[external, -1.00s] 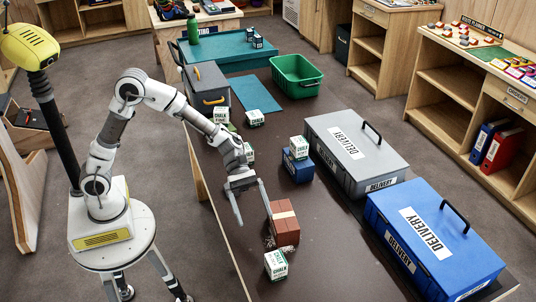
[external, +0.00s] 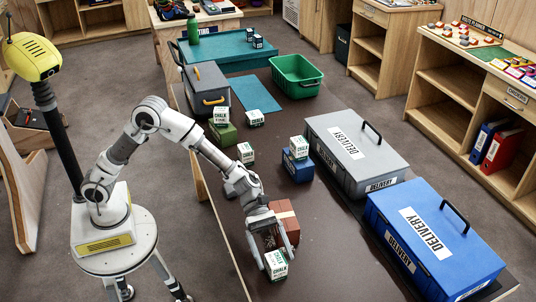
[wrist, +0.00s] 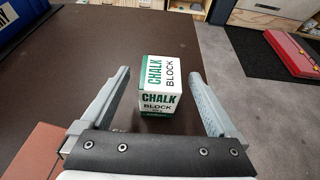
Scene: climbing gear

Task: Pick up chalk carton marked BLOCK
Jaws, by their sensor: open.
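A white and green chalk carton (external: 276,268) stands on the dark table near its front end. In the wrist view the carton (wrist: 158,88) reads CHALK BLOCK on its top and side. My gripper (external: 277,257) is open and sits at this carton. In the wrist view its two fingers stand apart on either side of the carton, with a visible gap on each side. Part of the carton is hidden by the fingers in the external view.
A reddish-brown box (external: 291,229) stands just behind my gripper. Other chalk cartons (external: 245,153) stand farther back, one on a green box (external: 223,134) and one on a blue box (external: 297,168). Grey (external: 375,168) and blue (external: 470,255) delivery boxes line the right side.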

